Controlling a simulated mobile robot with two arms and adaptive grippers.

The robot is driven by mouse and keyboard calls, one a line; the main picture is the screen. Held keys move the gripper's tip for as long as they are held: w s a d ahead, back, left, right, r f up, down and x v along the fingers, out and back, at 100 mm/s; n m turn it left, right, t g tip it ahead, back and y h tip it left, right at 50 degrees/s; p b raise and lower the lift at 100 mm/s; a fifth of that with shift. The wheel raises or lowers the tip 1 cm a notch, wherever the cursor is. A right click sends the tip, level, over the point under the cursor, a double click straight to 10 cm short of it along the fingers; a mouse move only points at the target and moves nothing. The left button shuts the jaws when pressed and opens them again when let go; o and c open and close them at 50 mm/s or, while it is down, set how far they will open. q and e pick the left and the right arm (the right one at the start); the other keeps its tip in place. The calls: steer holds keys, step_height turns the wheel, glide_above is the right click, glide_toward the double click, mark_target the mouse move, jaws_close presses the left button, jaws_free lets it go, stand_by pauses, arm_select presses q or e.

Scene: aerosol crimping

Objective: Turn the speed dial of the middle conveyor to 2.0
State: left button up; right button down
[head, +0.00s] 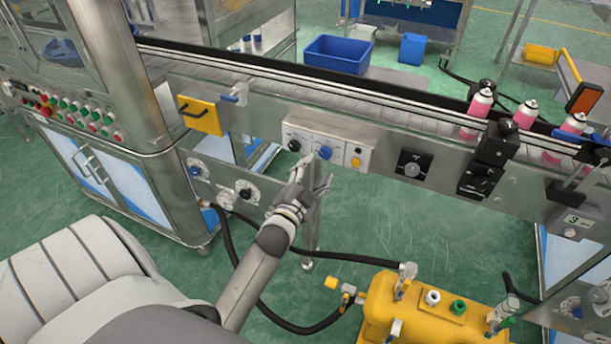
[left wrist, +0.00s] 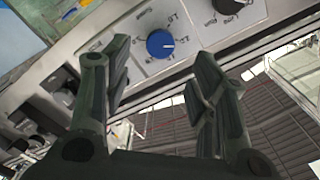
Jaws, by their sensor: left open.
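A white control panel sits on the front side of the conveyor (head: 420,130). A blue speed dial (head: 325,152) is on the middle of this panel. In the left wrist view the blue dial (left wrist: 160,44) shows at the upper middle, with a white pointer line and printed scale marks around it, too small to read surely. My left gripper (head: 312,180) is just below the panel. In the left wrist view its two fingers (left wrist: 165,85) are spread apart and empty, and the dial lies beyond the gap between them, not touched. My right gripper is not in view.
A black knob (head: 294,145) and a yellow knob (head: 356,162) flank the blue dial. Pink cans (head: 475,112) stand on the belt. A yellow machine (head: 425,310) stands below.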

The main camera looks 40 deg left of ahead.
arm_select(q)
steer(key=v, duration=0.5)
steer(key=shift+s+d, duration=0.1)
steer(key=shift+s, duration=0.2)
steer(key=s+d+f+n+g+h, duration=0.1)
steer(key=s+d+f+g, duration=0.25)
steer(key=f, duration=0.75)
steer(key=s+d+f+g+h, duration=0.1)
steer(key=s+d+f+g, duration=0.2)
steer(key=f, duration=0.9)
steer(key=s+d+f+n+g+h, duration=0.1)
steer(key=s+d+f+g+h, duration=0.3)
steer(key=f, duration=0.7)
steer(key=s+f+g, duration=0.2)
steer(key=s+f, duration=0.3)
steer(key=s, duration=0.4)
steer(key=s+f+g+y, duration=0.1)
steer(key=s+f, duration=0.4)
steer(key=s, duration=0.5)
steer(key=s+f+n+g+y, duration=0.1)
steer(key=s+f+g, duration=0.1)
steer(key=s+f, duration=0.4)
steer(key=s, duration=0.3)
steer(key=shift+s+d+g, duration=0.25)
steer(key=shift+d+g, duration=0.1)
steer(key=shift+d, duration=0.05)
steer(key=shift+f, duration=0.1)
